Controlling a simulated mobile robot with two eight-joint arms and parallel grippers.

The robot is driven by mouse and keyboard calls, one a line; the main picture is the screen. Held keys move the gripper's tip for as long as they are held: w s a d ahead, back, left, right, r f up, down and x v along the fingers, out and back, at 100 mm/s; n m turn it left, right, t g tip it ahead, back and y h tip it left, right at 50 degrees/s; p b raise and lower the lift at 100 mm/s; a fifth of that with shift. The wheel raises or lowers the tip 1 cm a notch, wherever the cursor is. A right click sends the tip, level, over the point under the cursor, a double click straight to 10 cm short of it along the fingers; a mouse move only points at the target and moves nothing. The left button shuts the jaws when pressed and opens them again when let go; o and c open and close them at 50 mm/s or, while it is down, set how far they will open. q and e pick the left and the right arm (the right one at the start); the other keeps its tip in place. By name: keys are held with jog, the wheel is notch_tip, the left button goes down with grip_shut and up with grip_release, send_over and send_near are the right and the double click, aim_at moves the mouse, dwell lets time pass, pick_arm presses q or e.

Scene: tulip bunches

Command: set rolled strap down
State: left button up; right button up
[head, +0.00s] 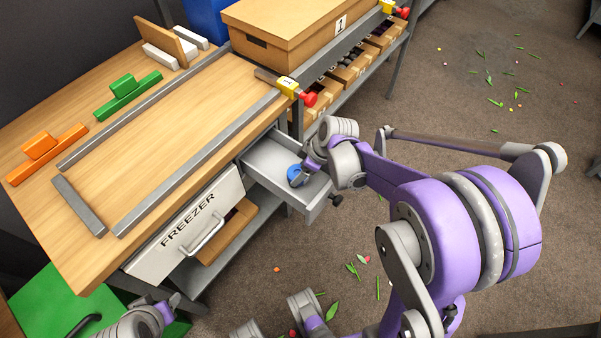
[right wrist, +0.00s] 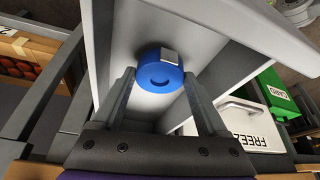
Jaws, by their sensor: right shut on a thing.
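The rolled strap (head: 295,175) is a blue coil, partly hidden behind my right gripper (head: 304,172) in the head view. In the right wrist view, the strap (right wrist: 160,78) has a small grey buckle or tab and sits between the two fingertips of my right gripper (right wrist: 158,84), which is shut on it. The strap is over or inside an open grey drawer (head: 268,158); whether it touches the drawer floor I cannot tell. My left gripper (head: 168,306) shows partly at the bottom left of the head view, away from the strap; its jaws are unclear.
The wooden bench (head: 150,110) holds grey rails, orange and green blocks. A white freezer front (head: 190,228) is left of the drawer. A cardboard box (head: 290,30) and a red-yellow clamp (head: 297,92) stand behind. The drawer walls are close around the gripper.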

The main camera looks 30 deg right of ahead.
jog(key=shift+f, duration=0.55)
jog(key=shift+f, duration=0.15)
jog(key=o, duration=1.4)
